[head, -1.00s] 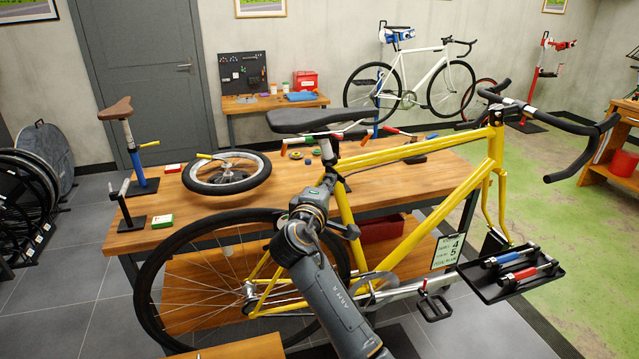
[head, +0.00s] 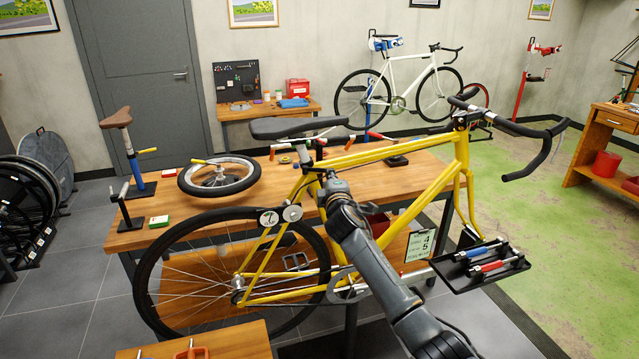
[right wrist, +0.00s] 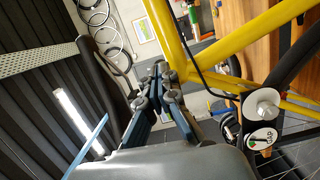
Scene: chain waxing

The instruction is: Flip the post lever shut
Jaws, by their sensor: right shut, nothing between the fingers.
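A yellow bike (head: 400,150) stands in front of the workbench. Its black saddle (head: 285,127) and seat post are above the seat tube. My right gripper (head: 318,183) is at the upper seat tube, below the saddle; its fingertips are hard to make out in the head view. In the right wrist view the fingers (right wrist: 160,75) are shut and empty, close beside a yellow tube (right wrist: 168,40); I cannot tell whether they touch it. No post lever shows clearly on the bike. A separate blue post (head: 135,168) with a brown saddle and yellow lever (head: 148,151) stands on the bench. My left gripper is out of view.
The wooden workbench (head: 190,228) carries a small wheel (head: 220,176) and small tools. A black tray (head: 478,273) with a blue and a red tool is at the front right. A wooden bench (head: 235,340) is at the bottom. Green floor at the right is clear.

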